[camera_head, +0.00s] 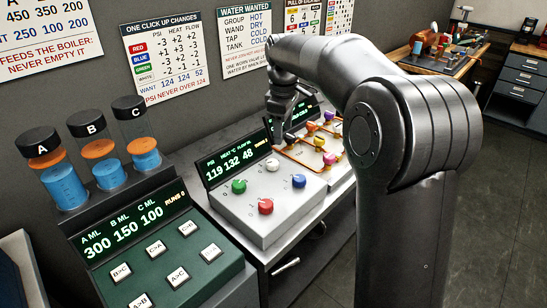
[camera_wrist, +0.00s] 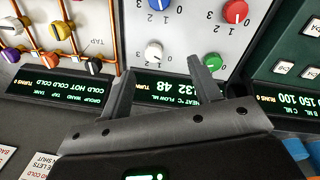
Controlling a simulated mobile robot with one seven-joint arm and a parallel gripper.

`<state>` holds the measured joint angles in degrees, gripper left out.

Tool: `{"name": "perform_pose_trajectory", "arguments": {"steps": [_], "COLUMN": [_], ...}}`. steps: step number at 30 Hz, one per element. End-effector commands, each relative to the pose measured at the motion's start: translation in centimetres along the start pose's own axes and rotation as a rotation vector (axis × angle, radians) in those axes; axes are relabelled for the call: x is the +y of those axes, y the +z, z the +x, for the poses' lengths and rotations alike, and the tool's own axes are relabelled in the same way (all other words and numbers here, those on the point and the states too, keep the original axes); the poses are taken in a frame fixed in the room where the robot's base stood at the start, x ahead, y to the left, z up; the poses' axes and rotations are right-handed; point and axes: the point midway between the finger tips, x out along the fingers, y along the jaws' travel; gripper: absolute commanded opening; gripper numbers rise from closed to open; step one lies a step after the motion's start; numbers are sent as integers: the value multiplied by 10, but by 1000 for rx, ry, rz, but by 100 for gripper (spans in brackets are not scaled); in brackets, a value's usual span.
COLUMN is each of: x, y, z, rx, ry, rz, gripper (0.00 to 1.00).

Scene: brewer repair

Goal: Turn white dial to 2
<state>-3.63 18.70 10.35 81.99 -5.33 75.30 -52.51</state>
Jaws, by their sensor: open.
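The white dial (camera_head: 272,165) sits on the grey dial panel (camera_head: 256,222), at its back edge near the display. In the wrist view the white dial (camera_wrist: 153,52) lies ahead of the fingertips, between and beyond them, with printed numbers around it; its pointer is too small to read surely. My gripper (camera_head: 276,140) is open and empty. In the wrist view its two fingers (camera_wrist: 165,80) stand apart over the display edge, and they do not touch the dial. The panel display (camera_head: 236,164) reads PSI 119, heat 132, flow 48.
Blue (camera_head: 299,181), green (camera_head: 239,186) and red (camera_head: 265,206) dials share the panel. A pipe panel with coloured knobs (camera_head: 318,142) stands close on the right. A green button console (camera_head: 170,250) with three cylinders stands left. The wall poster (camera_head: 166,56) lists dial changes.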

Motion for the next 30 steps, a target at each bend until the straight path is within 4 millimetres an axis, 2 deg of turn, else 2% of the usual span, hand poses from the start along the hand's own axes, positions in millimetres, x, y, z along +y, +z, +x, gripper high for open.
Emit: {"name": "perform_pose_trajectory", "arguments": {"steps": [3,9,17,27,30], "x": [19,35,36,31,30], "y": [-22,-40,-43,-41,-41], "z": [22,43,63,125,139], "rx": [-7,-10,-12,-12,-11], "ry": [-39,-76,-85,-84,-83], "rz": [-94,-188,-208,-206,-206], "gripper": [57,57,57,57,57]}}
